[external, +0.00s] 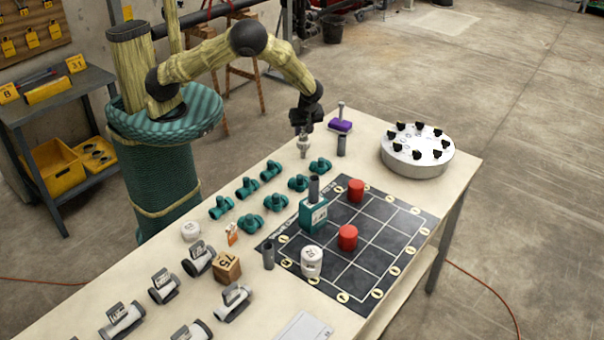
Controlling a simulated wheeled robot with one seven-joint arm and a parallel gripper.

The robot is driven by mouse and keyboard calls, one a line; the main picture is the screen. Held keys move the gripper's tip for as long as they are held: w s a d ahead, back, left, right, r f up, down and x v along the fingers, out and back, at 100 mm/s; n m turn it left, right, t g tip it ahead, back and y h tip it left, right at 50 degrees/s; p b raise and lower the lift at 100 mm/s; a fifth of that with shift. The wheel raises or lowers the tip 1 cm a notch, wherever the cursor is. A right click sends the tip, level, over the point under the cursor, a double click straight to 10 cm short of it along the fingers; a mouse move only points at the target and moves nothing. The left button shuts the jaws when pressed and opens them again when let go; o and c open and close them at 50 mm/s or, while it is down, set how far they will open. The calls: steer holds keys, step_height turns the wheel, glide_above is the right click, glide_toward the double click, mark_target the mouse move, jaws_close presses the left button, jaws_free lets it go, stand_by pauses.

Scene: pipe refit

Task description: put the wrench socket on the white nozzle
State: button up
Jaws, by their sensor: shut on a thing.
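My gripper (303,130) is above the far part of the table, pointing down. It is shut on a small silvery stepped piece, which looks like the wrench socket (304,148); its detail is too small to read. The piece hangs upright beneath the fingers; whether its lower end touches the table I cannot tell. I cannot tell for sure which thing is the white nozzle. A white cylinder with dark marks (311,262) stands on the black grid mat's near edge, and a white rounded piece (190,231) lies at the table's left edge.
A dark tube (342,146) and a purple block with a metal pin (340,124) stand right of my gripper. Several teal fittings (271,171) lie left of the mat (377,237), with red cylinders (348,237) on it. A round white turntable (417,157) is at far right.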

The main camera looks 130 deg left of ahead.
steer(key=shift+f, duration=0.35)
steer(key=shift+f, duration=0.15)
steer(key=o, duration=1)
steer(key=b+v, duration=0.1)
steer(key=v, duration=1.1)
steer(key=shift+a+r+b, duration=0.1)
steer(key=shift+r+b, duration=0.15)
steer(key=shift+b, duration=0.15)
